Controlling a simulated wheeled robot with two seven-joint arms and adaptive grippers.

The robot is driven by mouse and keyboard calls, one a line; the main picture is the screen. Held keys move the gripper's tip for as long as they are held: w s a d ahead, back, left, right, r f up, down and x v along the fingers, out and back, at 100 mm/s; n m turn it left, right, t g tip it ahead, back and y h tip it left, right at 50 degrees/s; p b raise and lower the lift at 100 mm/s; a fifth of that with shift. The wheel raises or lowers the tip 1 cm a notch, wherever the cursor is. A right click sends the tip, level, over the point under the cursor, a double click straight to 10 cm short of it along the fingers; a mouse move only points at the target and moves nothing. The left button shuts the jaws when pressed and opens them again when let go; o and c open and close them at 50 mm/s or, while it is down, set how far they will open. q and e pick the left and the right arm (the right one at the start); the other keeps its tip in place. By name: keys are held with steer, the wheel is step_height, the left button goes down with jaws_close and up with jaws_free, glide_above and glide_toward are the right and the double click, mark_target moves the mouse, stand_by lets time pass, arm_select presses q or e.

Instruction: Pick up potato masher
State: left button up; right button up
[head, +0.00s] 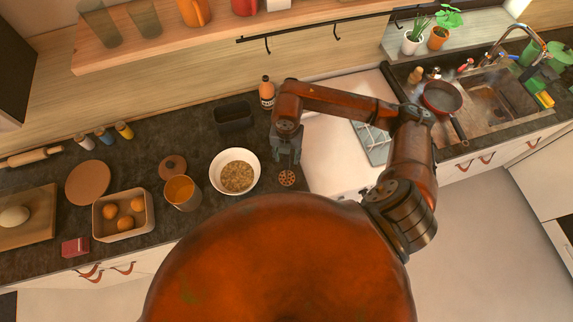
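A small round reddish-brown piece with a pattern of holes, which looks like the potato masher's head (287,178), shows near the counter's front edge, right of the white bowl. No handle can be made out. My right gripper (287,161) points down right at it, with its fingertips at or just above the far side of the piece. I cannot tell whether the fingers are touching it or closed on it. My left gripper is not in view.
A white bowl of food (238,172) stands close left of my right gripper. A dark container (234,117) and a bottle (267,92) stand behind.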

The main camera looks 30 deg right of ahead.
mark_target(287, 167)
steer(key=shift+f, duration=1.4)
steer(key=shift+c, duration=0.4)
jaws_close()
